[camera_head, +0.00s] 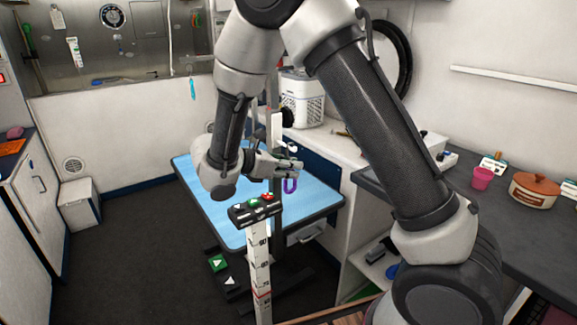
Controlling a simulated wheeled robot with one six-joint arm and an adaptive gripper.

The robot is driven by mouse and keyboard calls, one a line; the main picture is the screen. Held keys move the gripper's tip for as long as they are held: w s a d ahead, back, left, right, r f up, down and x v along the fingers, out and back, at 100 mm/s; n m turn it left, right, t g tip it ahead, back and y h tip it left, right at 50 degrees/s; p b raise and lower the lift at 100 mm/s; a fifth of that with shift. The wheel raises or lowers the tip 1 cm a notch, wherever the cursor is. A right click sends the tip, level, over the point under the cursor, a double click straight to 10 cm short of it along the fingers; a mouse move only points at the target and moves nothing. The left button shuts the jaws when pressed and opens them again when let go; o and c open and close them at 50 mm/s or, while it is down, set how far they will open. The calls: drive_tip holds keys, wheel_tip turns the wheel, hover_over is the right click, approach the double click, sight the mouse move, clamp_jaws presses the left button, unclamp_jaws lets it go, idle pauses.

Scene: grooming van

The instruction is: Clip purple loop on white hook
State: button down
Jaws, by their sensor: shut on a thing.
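The purple loop (290,185) hangs at the fingertips of my gripper (288,166), above the right part of the blue grooming table. My gripper is shut on it, reaching in from the left with its fingers pointing right. A white piece (292,147) shows just above the fingers, near the upright post; it is too small to tell whether it is the white hook. I cannot tell how far the loop is from it, and my gripper and arm hide part of that area.
The blue grooming table (215,185) stands in the middle. A post with a button panel (256,211) rises in front of it. A dark counter at right holds a pink cup (482,178) and a lidded pot (534,191). The dark floor (130,240) at left is clear.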

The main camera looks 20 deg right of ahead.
drive_tip(key=shift+f, duration=0.1)
drive_tip(key=c, duration=1.3)
unclamp_jaws()
drive_tip(key=shift+v, duration=3.5)
drive_tip(key=shift+a, duration=0.1)
drive_tip(key=v, duration=0.5)
